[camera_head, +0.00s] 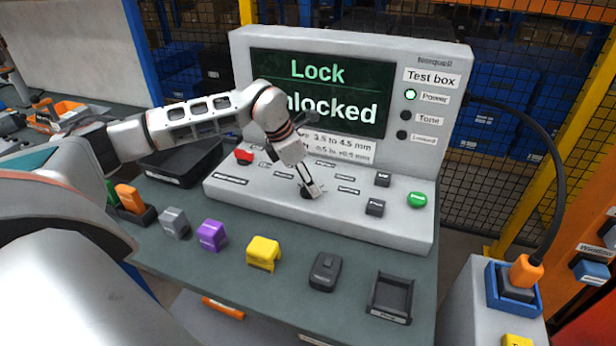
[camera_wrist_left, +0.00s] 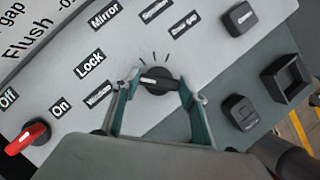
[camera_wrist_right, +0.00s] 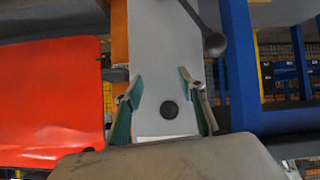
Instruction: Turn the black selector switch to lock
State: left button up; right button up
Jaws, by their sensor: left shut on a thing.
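The black selector switch (camera_wrist_left: 157,80) is a round knob on the sloped grey panel of the test box (camera_head: 335,215). My left gripper (camera_head: 309,190) reaches down to it, with one finger on each side, shut on the knob. In the left wrist view the knob's white mark points left, towards the side with the Lock (camera_wrist_left: 90,65) and Window labels. The screen (camera_head: 320,92) reads "Lock" and "Unlocked", the latter partly hidden by my arm. The Power lamp (camera_head: 410,95) is green; the Tone and Locked lamps are dark. My right gripper (camera_wrist_right: 164,88) is open and empty.
A red switch (camera_head: 244,156), black buttons and a green button (camera_head: 417,199) share the panel. Coloured blocks and an empty black holder (camera_head: 390,297) line the bench front. A black cable arches at the right.

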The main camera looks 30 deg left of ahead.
pick_arm(q)
jog(key=shift+m+h+p, duration=0.4)
jog(key=shift+m+p, duration=0.15)
jog(key=shift+m, duration=0.55)
jog(key=o, duration=1.1)
jog(key=v, duration=1.2)
jog(key=shift+w+r, duration=0.1)
jog(key=shift+w, duration=0.15)
jog(key=shift+s+g, duration=0.1)
jog(key=shift+g, duration=0.2)
